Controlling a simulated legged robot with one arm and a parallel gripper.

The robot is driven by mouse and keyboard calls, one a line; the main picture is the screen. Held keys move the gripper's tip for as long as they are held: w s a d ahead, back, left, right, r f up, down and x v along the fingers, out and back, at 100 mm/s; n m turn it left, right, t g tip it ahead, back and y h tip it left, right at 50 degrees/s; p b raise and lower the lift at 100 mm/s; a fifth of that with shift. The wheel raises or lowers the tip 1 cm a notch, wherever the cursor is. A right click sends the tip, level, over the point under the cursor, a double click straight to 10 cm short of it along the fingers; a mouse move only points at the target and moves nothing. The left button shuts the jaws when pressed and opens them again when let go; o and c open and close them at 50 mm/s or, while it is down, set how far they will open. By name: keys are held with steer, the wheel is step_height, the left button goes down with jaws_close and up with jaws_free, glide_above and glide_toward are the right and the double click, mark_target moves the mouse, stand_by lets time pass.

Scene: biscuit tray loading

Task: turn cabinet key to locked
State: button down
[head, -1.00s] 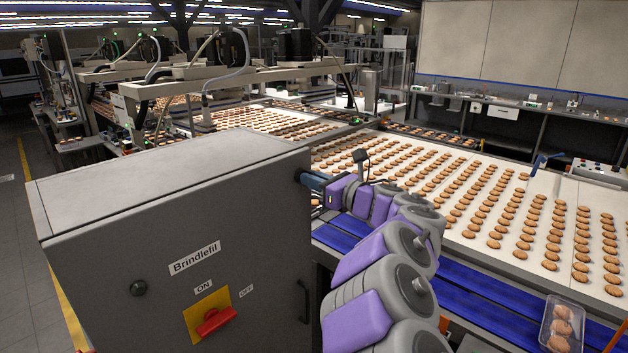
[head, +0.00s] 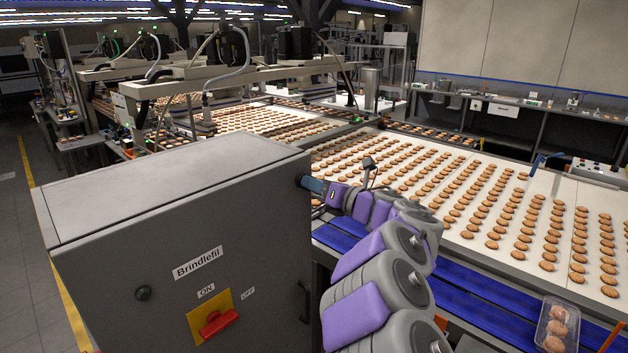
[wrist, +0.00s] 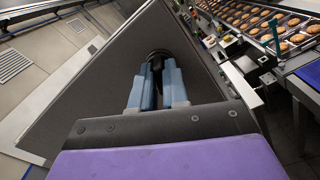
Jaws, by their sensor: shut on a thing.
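The grey cabinet (head: 200,220) stands at the front left. A dark round lock (wrist: 158,54) is on its right side face, in the wrist view. My gripper (head: 308,183) reaches this face from the right. Its blue-grey fingers also show in the wrist view (wrist: 160,72), shut on a dark thing at the lock, which I take to be the key. The key is mostly hidden between the fingertips, and its turn angle cannot be read.
A blue conveyor (head: 480,310) and biscuit belts run behind my arm. A clear biscuit tray (head: 557,325) sits front right.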

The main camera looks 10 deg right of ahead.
steer(key=m+p, duration=0.4)
steer(key=m, duration=0.2)
steer(key=m+p, duration=0.5)
steer(key=m, duration=0.1)
steer(key=shift+d+f, duration=0.1)
steer(key=shift+f, duration=0.1)
steer(key=shift+m, duration=0.3)
steer(key=c, duration=1.2)
jaws_free()
steer(key=shift+w+f, duration=0.1)
steer(key=shift+w, duration=0.1)
steer(key=shift+s+d, duration=0.1)
steer(key=v, duration=1.7)
steer(key=shift+s+d+b, duration=0.1)
steer(key=shift+d+b, duration=0.1)
steer(key=shift+b, duration=0.2)
